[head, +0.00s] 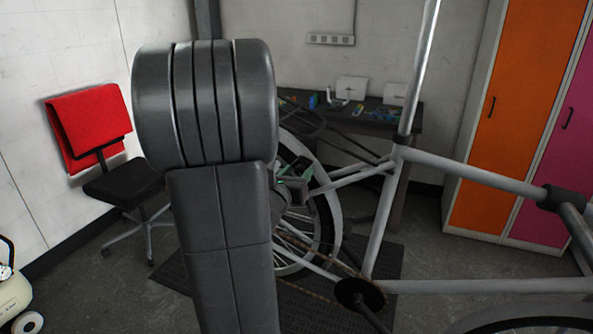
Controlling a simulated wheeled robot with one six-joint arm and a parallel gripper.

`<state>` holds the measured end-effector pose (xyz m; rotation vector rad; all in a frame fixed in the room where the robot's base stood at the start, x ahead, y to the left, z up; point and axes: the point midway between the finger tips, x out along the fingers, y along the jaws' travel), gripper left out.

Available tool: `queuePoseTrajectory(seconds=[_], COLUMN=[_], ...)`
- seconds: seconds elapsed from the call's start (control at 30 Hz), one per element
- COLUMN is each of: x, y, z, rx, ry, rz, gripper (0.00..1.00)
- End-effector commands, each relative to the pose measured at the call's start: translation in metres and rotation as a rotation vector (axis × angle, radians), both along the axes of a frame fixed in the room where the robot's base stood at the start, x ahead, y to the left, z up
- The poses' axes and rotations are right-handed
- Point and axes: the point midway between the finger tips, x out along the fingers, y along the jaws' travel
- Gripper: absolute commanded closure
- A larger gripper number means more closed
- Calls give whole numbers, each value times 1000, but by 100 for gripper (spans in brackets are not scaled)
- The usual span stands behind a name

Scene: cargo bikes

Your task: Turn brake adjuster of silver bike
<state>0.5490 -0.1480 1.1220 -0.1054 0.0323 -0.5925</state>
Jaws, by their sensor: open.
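The silver bike (470,173) fills the right half of the head view, with its light tubes, crank and rear wheel (334,215) showing. My arm stands large in front of the left part of the wheel. My gripper (298,183) shows small behind the arm, near the upper part of the rear wheel and left of the bike's seat tube. It is open and seems empty, though the arm partly hides it. The brake adjuster cannot be made out; it is hidden or too small to tell. Whether the gripper touches the bike cannot be told.
A dark workbench (430,121) with small items stands against the back wall. An office chair (122,186) with a red cloth (85,120) is at left. Orange and pink lockers (515,110) stand at right. A cream tank (14,298) is at lower left. A dark mat lies under the bike.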

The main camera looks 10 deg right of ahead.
Motion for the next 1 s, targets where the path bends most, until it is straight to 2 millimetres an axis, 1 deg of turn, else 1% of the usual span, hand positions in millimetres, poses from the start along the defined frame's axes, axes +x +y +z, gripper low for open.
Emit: queuePoseTrajectory(seconds=[0.1,0.37,0.47,0.5,0.6,0.87,1.0], x=[4,4,4,4,4,4,4], y=[-3,-3,-3,-3,-3,-3,-3], z=[0,0,0,0,0,-1,-2], rx=[0,0,-1,0,-1,-16,-57], ry=[0,0,1,0,1,10,36], rz=[0,1,1,1,1,0,0], gripper=[56,56,74,81,100,100,100])
